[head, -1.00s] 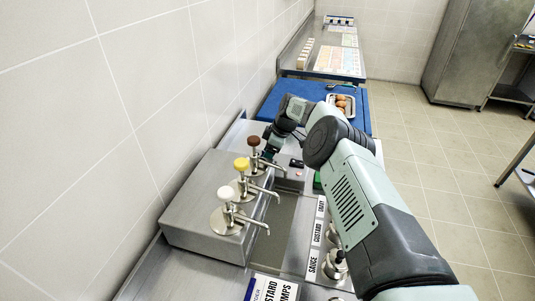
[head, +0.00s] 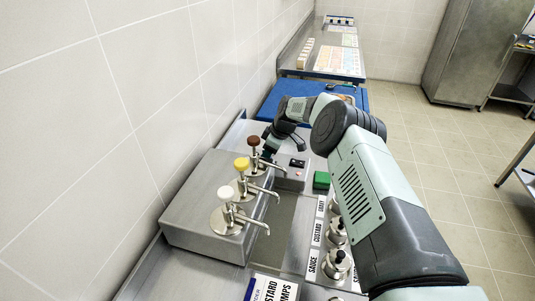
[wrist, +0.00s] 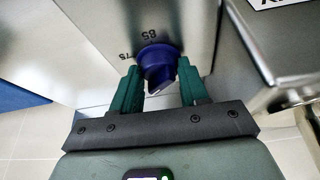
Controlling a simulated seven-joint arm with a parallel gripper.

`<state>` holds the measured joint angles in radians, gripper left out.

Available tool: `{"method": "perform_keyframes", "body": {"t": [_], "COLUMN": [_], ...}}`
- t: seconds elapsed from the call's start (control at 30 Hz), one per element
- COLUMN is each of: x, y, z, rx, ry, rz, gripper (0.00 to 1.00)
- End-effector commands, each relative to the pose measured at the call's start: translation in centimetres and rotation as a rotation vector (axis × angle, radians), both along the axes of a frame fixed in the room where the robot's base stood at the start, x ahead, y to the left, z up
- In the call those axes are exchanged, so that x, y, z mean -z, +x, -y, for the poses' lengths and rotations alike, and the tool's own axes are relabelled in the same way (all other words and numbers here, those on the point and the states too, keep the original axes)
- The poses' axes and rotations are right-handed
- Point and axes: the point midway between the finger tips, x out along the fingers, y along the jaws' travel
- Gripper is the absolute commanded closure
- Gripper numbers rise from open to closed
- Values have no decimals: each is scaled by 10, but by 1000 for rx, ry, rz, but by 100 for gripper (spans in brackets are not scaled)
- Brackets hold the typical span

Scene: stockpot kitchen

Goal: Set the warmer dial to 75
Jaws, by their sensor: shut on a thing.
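The blue warmer dial (wrist: 160,62) is in the wrist view, on a metal face with the printed marks 75 (wrist: 124,56) and 85 (wrist: 150,36) beside it. My gripper (wrist: 158,84) has its green fingers on either side of the dial and is shut on it. A small pale mark shows on the near end of the dial; I cannot tell which number it lines up with. In the head view my gripper (head: 268,152) is at the far end of the pump box, and the dial is hidden there.
White, yellow and brown pumps stand on the metal box (head: 195,215) close to my gripper. A switch panel (head: 297,165) and a green block (head: 321,180) sit to its right. Lidded pots (head: 338,262) line the counter's right side. A blue board (head: 285,103) lies behind.

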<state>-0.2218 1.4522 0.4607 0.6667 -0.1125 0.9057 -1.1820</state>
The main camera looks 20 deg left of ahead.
Motion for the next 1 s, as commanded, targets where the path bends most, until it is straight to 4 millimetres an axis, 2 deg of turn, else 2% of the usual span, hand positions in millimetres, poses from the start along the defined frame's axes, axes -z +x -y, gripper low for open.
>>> {"method": "perform_keyframes", "body": {"t": [0.3,0.63,0.67,0.7,0.8,1.0], "x": [-1,-1,-1,-1,-1,0], "y": [-1,-1,-1,-1,-1,-1], "z": [-2,-2,-2,-2,-2,-1], "rx": [247,261,261,261,260,260], "ry": [4,6,6,5,4,3], "rz": [2,1,1,1,1,1], "gripper": [87,87,52,46,33,33]}}
